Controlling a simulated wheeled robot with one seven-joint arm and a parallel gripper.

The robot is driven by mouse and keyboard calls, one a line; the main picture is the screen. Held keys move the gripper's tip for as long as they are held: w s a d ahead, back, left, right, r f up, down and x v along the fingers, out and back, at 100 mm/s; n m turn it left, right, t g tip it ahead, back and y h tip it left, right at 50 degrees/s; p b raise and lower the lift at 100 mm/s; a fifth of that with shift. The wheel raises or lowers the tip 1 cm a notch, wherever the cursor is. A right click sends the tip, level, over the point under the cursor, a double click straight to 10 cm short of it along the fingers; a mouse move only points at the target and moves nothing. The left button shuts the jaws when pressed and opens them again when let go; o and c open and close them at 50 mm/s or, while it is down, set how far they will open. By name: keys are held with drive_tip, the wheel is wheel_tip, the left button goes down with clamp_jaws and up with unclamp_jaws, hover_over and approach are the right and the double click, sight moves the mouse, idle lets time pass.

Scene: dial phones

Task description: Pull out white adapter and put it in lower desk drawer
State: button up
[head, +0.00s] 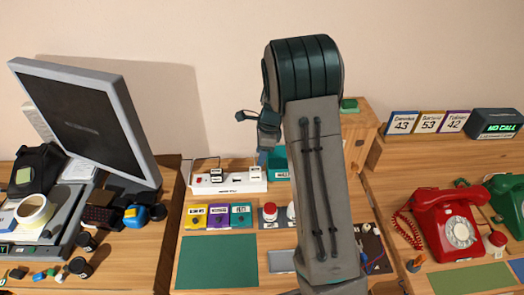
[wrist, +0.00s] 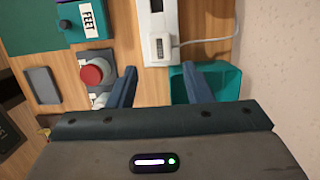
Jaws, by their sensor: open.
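In the wrist view, a white adapter (wrist: 159,47) sits at the near end of a white power strip (wrist: 157,18), with a white cable running off to the right. My gripper (wrist: 159,69) is open and empty, its two dark fingers apart on either side below the adapter, not around it. In the head view, my gripper (head: 250,118) is raised above the desk, and the power strip (head: 205,188) stands at the back with several small plugs on it. Which plug there is the white adapter is hard to tell. No lower desk drawer can be made out.
A red button (wrist: 92,74) is to the left. In the head view, a monitor (head: 85,120) stands left and a red phone (head: 446,225) right. The green mat (head: 217,262) is clear.

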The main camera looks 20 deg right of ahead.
sight(256, 169)
drive_tip(key=f+b, duration=0.1)
drive_tip(key=f, duration=0.1)
drive_tip(key=a+f+b, duration=0.1)
drive_tip(key=f+b, duration=0.1)
drive_tip(key=f, duration=0.1)
drive_tip(key=f+b, duration=0.1)
drive_tip(key=f, duration=0.1)
drive_tip(key=shift+w+a+f, duration=0.2)
drive_tip(key=shift+a+f, duration=0.1)
drive_tip(key=shift+f, duration=0.1)
drive_tip(key=c, duration=0.6)
drive_tip(key=shift+r, duration=0.2)
drive_tip(key=shift+r+p, duration=0.65)
drive_tip(key=shift+r, duration=0.3)
drive_tip(key=shift+r+p, duration=1.6)
drive_tip(key=shift+r, duration=0.4)
